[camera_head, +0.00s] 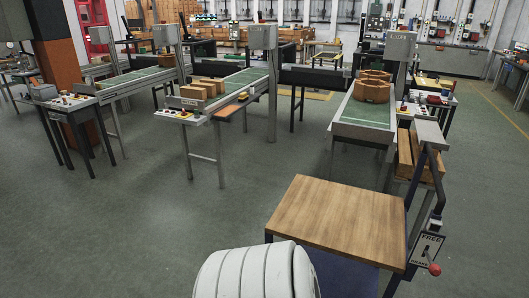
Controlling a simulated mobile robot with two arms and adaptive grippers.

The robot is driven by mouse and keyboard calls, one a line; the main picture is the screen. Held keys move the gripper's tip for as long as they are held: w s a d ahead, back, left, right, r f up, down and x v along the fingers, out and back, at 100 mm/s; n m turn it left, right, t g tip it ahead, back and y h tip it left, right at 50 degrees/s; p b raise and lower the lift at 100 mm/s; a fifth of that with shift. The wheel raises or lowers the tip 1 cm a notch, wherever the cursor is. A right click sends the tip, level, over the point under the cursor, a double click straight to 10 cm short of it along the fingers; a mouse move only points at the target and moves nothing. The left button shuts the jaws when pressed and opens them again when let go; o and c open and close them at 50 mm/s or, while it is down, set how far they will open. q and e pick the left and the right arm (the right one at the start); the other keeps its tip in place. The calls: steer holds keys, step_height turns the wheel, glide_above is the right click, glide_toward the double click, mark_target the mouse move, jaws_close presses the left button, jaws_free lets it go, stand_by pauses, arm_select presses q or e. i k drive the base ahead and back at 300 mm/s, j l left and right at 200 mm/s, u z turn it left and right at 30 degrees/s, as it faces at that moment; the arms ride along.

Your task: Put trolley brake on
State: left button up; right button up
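The trolley has a wooden top (345,215) and stands close in front of me, right of centre. Its dark upright handle frame (432,185) rises at its right side. A small plate (427,246) on that side reads FREE at the top, with a smaller word at the bottom that looks like BRAKE. A brake lever with a red knob (434,269) is at this plate, the knob at its lower right. I cannot tell exactly which setting the lever is in. Neither of my grippers shows in the head view.
Conveyor tables with green belts stand beyond, one (366,112) carrying brown ring-shaped parts, another (240,83) with cardboard boxes (203,88). The green floor (120,220) left of the trolley is clear.

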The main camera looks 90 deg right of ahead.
mark_target(434, 269)
steer(key=z, duration=3.9)
